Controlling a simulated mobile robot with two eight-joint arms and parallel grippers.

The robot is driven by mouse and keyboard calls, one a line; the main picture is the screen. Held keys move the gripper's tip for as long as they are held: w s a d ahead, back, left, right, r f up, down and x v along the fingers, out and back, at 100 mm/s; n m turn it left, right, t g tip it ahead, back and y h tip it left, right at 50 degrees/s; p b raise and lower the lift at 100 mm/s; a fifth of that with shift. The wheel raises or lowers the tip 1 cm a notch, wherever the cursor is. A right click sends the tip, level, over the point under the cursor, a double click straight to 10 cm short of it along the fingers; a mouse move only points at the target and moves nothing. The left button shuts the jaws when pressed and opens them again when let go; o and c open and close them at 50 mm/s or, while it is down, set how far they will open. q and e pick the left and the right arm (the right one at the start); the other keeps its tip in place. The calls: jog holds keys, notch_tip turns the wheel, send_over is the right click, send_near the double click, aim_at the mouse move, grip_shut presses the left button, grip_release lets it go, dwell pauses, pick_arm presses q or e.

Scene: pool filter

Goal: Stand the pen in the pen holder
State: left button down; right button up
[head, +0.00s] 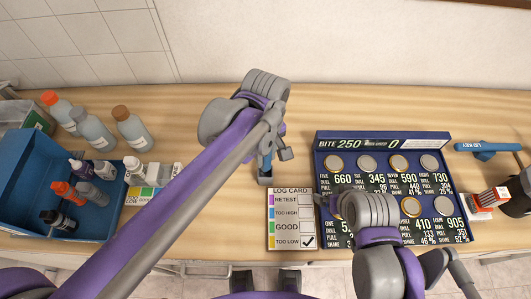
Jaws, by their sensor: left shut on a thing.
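My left gripper (272,150) is shut on a slim blue thing (265,164), which looks like the pen and is roughly upright. Its lower end is at a small grey-blue block (265,181) on the counter, which looks like the pen holder. I cannot tell whether the pen is inside it or just above it. My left forearm and wrist hide part of this area. My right gripper (328,203) is low over the left part of the dark blue board, and its fingers are too small and covered to read.
A log card (292,244) lies just in front of the block. The dark blue numbered board (384,146) with round discs is right of it. A blue bin (31,167) with bottles stands left. A blue tool (487,146) lies far right. Bare counter shows behind the board.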

pick_arm(q)
jog(key=shift+f+b, duration=0.55)
jog(key=shift+f, duration=0.5)
pick_arm(e)
jog(key=shift+s+f, duration=0.25)
jog(key=shift+f, duration=0.55)
pick_arm(q)
jog(key=shift+c, duration=0.2)
grip_release()
pick_arm(e)
jog(key=shift+s+f, duration=0.1)
pick_arm(q)
jog(key=shift+r, duration=0.1)
